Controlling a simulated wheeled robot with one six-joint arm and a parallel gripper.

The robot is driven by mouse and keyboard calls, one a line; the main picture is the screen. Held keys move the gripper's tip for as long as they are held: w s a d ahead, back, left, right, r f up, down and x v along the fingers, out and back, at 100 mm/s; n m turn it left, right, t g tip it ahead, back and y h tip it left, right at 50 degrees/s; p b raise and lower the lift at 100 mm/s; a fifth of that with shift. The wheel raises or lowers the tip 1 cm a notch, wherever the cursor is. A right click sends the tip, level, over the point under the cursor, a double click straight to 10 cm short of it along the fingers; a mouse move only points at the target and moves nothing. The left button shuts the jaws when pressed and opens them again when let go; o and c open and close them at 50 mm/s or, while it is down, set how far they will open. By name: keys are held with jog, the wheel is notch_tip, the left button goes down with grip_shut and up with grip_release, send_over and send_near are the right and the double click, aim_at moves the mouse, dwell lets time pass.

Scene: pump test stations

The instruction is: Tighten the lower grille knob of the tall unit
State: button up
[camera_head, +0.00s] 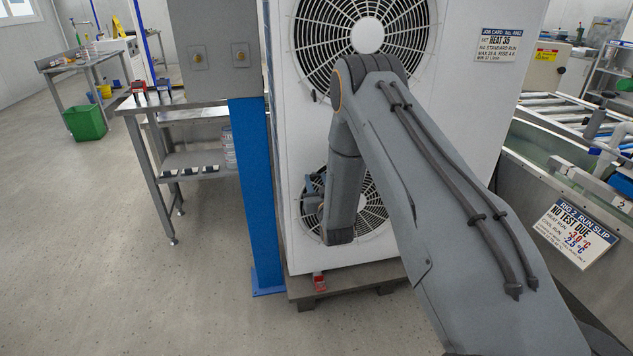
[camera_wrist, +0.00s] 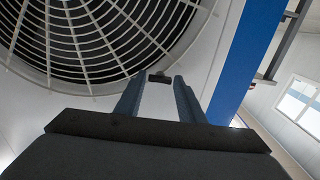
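The tall white unit (camera_head: 290,240) has an upper fan grille (camera_head: 318,45) and a lower fan grille (camera_head: 372,222). My arm covers much of its front. In the wrist view the lower grille (camera_wrist: 100,40) fills the upper left, and a small dark knob (camera_wrist: 159,78) sits just outside its rim. My gripper (camera_wrist: 159,79) is open, its two blue-grey fingers apart. The knob shows between the fingertips with a gap on each side; I cannot tell whether it is within their reach. In the head view my gripper (camera_head: 313,190) is at the lower grille's left side, partly behind my forearm, and the knob cannot be made out.
A blue post (camera_head: 254,190) with a grey box (camera_head: 215,60) stands close left of the unit. A small red object (camera_head: 319,281) is at the base pallet (camera_head: 345,289). A workbench (camera_head: 165,105) is behind left; a tank (camera_head: 530,185) is right. Floor at left is clear.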

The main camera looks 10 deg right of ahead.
jog(key=c, duration=0.6)
jog(key=shift+c, duration=0.2)
jog(key=shift+m, duration=0.3)
jog(key=m, duration=0.6)
jog(key=shift+b, duration=0.3)
jog(key=m, duration=0.5)
jog(key=shift+m, duration=0.4)
jog(key=shift+m+b, duration=0.3)
jog(key=shift+m, duration=1.9)
jog(key=o, duration=1)
